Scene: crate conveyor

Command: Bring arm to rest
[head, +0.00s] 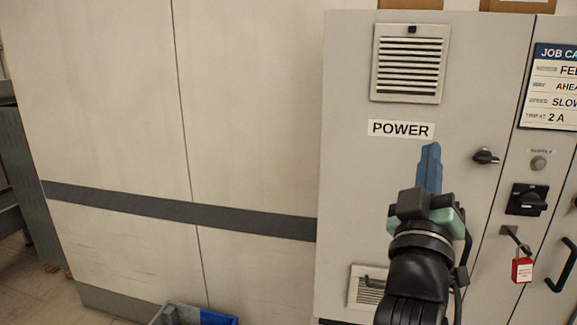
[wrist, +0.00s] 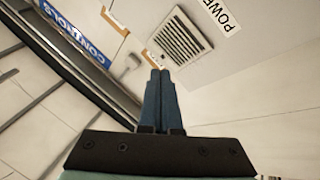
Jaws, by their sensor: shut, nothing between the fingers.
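My gripper (head: 430,158) is raised in front of the grey cabinet (head: 350,170) marked POWER, its blue fingers pointing up and together. In the wrist view the fingers (wrist: 160,85) are side by side and closed, with nothing between them. The POWER label (head: 401,129) is just left of and above the fingertips in the head view. I cannot tell how far the fingers are from the cabinet door.
A red padlock (head: 522,270) hangs at the cabinet's right, below a black rotary switch (head: 527,200). A black door handle (head: 486,156) is near my gripper. A crate (head: 170,315) stands low by the wall. A blue CONTROLS sign (wrist: 75,30) shows in the wrist view.

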